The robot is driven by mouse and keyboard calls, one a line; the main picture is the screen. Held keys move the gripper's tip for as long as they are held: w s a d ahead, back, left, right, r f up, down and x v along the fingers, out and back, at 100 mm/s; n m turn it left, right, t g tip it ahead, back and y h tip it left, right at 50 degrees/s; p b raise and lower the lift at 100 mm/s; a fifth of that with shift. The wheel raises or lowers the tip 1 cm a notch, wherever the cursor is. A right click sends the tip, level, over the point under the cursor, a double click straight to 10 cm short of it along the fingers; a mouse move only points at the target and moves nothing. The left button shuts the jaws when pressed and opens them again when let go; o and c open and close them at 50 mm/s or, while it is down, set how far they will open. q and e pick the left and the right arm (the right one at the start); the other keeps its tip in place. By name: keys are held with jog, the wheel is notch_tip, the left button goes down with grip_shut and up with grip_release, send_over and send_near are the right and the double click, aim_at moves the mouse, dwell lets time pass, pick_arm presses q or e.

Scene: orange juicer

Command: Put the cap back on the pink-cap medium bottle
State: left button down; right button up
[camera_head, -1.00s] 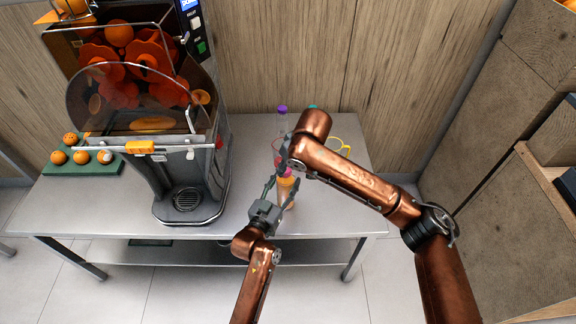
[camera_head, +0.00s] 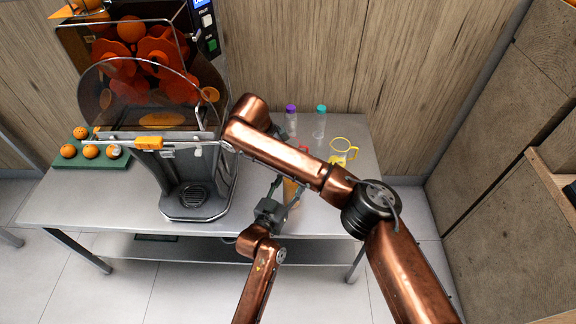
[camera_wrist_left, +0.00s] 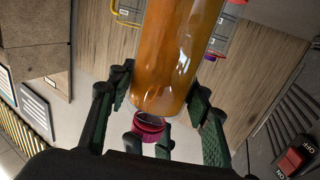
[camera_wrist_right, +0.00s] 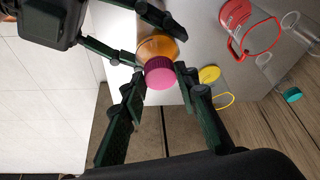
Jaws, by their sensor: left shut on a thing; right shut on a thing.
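The medium bottle (camera_head: 291,194), filled with orange juice, stands upright near the table's front edge. My left gripper (camera_head: 283,190) is shut around its body, as the left wrist view (camera_wrist_left: 165,95) shows. The pink cap (camera_wrist_right: 160,72) is between the fingers of my right gripper (camera_wrist_right: 162,76), which is shut on it. The cap is at the bottle's top end; it also shows in the left wrist view (camera_wrist_left: 148,124). I cannot tell whether it touches the neck. In the head view my right arm hides the cap and right gripper.
A purple-capped bottle (camera_head: 291,124), a teal-capped bottle (camera_head: 319,123) and a yellow-handled jug (camera_head: 343,153) stand behind. A red jug (camera_wrist_right: 240,28) and a yellow lid (camera_wrist_right: 209,74) are close by. The juicer (camera_head: 190,165) stands left, near a green tray (camera_head: 98,164) of oranges.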

jog(key=o, duration=0.7)
jog(key=shift+r, duration=0.15)
jog(key=shift+r, duration=2.15)
jog(key=o, duration=0.5)
jog(key=shift+o, duration=0.2)
